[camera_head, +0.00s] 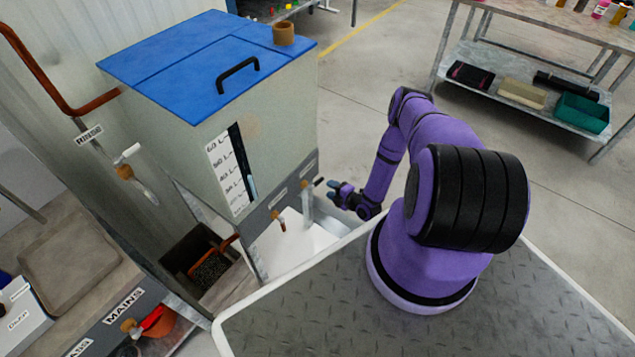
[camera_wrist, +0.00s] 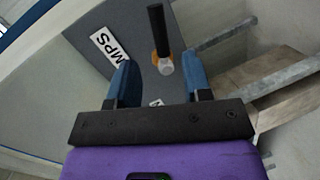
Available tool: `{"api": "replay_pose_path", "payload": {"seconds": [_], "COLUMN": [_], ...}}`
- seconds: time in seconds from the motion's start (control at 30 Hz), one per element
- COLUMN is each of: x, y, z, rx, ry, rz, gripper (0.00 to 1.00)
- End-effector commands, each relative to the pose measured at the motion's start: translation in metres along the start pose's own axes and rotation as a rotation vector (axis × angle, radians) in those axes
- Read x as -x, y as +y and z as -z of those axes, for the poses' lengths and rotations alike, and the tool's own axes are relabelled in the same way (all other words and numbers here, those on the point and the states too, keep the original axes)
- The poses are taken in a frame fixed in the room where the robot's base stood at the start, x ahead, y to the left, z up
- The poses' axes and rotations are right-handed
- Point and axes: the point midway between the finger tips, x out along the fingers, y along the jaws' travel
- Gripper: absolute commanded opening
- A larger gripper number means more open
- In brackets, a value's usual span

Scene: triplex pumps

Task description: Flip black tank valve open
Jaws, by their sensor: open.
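The black tank valve (camera_head: 319,182) is a small black handle on the grey lower panel of the tank (camera_head: 262,140), near its right corner. In the wrist view the black handle (camera_wrist: 158,28) extends from a pale hub (camera_wrist: 165,66) with brass showing behind it. My gripper (camera_head: 340,190) is just right of the valve in the head view. Its blue fingers (camera_wrist: 158,66) are open with nothing held; the hub appears between the fingertips, and the handle points away past them. I cannot tell whether a finger touches the valve.
Grey metal rails (camera_wrist: 225,35) are close on the right in the wrist view. Open floor (camera_head: 350,110) lies behind my arm.

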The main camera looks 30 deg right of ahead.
Motion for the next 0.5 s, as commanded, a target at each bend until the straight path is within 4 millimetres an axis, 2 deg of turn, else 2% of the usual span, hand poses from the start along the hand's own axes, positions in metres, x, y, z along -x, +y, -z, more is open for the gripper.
{"api": "replay_pose_path", "payload": {"seconds": [0.3, 0.5], "x": [-0.055, -0.074], "y": [0.0, 0.0], "z": [0.0, 0.0], "rx": [0.001, 0.0], "ry": [-0.001, 0.0], "rz": [0.001, 0.002], "gripper": [0.45, 0.45]}}
